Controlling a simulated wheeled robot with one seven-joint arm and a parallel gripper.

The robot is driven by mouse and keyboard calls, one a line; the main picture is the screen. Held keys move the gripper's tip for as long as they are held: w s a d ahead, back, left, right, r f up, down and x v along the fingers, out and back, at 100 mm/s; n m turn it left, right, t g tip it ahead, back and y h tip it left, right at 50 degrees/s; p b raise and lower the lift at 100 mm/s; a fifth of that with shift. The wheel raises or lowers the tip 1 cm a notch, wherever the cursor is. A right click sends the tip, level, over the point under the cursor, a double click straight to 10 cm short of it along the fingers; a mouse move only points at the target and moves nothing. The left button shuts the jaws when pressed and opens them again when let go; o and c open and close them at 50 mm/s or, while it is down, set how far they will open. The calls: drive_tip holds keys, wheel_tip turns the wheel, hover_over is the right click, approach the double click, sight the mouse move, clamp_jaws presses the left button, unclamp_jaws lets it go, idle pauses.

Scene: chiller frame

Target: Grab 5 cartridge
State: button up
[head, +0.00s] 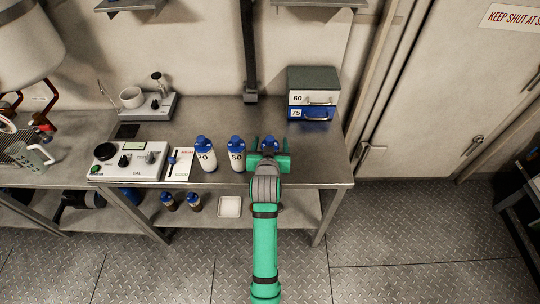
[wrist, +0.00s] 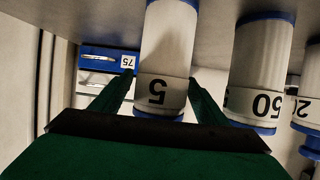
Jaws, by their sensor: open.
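The 5 cartridge (wrist: 166,50) is a white cylinder with blue ends, shown upside down in the wrist view with its "5" label facing me. It stands upright on the steel bench. In the head view only its blue top (head: 268,142) shows, the rest hidden behind my gripper (head: 269,158). My gripper (wrist: 157,92) is open, with one green finger on each side of the cartridge. A slim gap shows at the left finger; I cannot tell whether the right one touches. The 50 cartridge (head: 237,155) stands to its left in the head view, and the 20 cartridge (head: 206,156) beyond that.
Drawer boxes labelled 60 (head: 311,84) and 75 (head: 310,112) stand at the bench's back right. A control unit (head: 128,161) and an instrument with a white cup (head: 148,106) are at the left. A shelf below holds small bottles (head: 168,201) and a white tray (head: 230,206).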

drive_tip(key=shift+c, duration=0.6)
drive_tip(key=c, duration=1.1)
drive_tip(key=shift+r, duration=0.1)
